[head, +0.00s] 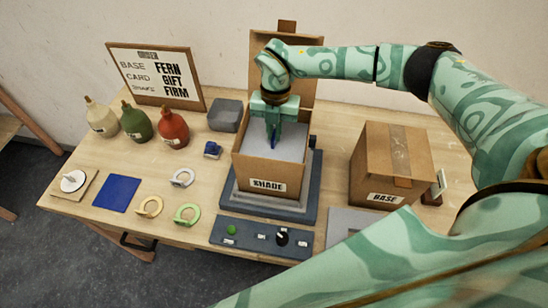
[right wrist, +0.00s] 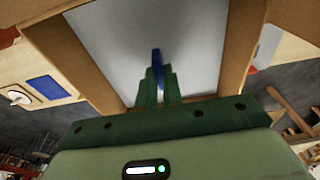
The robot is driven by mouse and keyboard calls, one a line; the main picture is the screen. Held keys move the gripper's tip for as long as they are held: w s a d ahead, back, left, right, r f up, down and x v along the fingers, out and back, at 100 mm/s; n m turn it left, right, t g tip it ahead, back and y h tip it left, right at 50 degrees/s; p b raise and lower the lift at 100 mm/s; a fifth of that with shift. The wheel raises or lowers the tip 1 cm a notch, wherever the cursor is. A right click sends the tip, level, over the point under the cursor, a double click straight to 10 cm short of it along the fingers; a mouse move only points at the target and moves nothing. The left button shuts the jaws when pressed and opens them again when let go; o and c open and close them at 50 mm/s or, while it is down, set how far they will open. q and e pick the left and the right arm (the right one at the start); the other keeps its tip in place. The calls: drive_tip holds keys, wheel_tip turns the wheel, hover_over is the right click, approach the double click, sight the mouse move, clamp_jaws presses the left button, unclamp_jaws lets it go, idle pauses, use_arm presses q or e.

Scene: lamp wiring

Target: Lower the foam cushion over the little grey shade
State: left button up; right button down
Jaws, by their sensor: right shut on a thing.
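A light grey foam cushion (head: 296,148) lies level inside the open cardboard box labelled SHADE (head: 266,186), filling most of its opening. It also shows as a pale slab in the right wrist view (right wrist: 110,45). My right gripper (head: 273,140) points down into the box, shut on a blue tab (right wrist: 156,62) at the cushion's middle. The little grey shade is not visible; whatever lies under the cushion is hidden. My left gripper is not in view.
The box stands on a dark stepped platform (head: 308,212) behind a control panel (head: 250,238). A closed box labelled BASE (head: 375,165) stands to the right. A dark grey block (head: 225,115), coloured bottles (head: 172,128), rings (head: 187,214) and a blue square (head: 117,194) occupy the left.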

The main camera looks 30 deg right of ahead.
drive_tip(key=shift+f, duration=0.35)
idle(0.3)
drive_tip(key=shift+f, duration=0.25)
drive_tip(key=c, duration=1.1)
unclamp_jaws()
drive_tip(key=shift+o, duration=0.2)
drive_tip(key=shift+r+p, duration=3.45)
drive_tip(key=shift+r, duration=0.65)
drive_tip(key=shift+f, duration=0.15)
